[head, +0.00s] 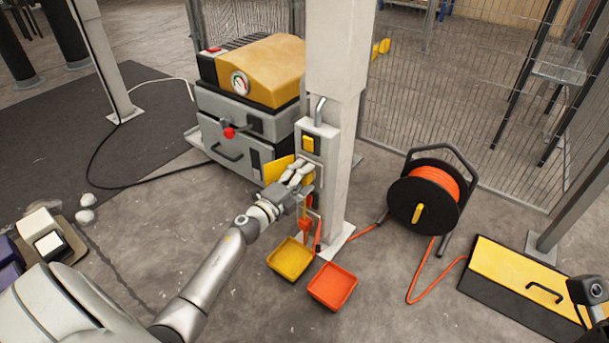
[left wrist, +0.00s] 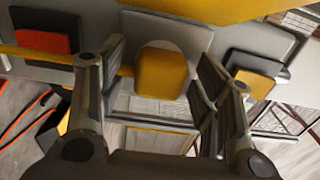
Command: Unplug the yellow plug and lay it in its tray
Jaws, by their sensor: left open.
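The yellow plug (left wrist: 160,74) sits in a grey socket plate in the left wrist view. A yellow cord (left wrist: 38,53) runs from its side towards the left. My left gripper (left wrist: 158,88) is open, with one finger on each side of the plug and visible gaps between. In the head view my left gripper (head: 301,176) is at the front of the white post and hides the plug. The yellow tray (head: 291,260) lies on the floor at the foot of the post and looks empty. My right gripper's fingers are out of view.
An orange tray (head: 332,287) lies beside the yellow one. A yellow switch (head: 311,143) is on the post (head: 334,50) above my gripper. Orange fittings hang below. A machine (head: 262,75) stands behind, a cable reel (head: 432,197) and yellow-topped box (head: 507,277) to the right.

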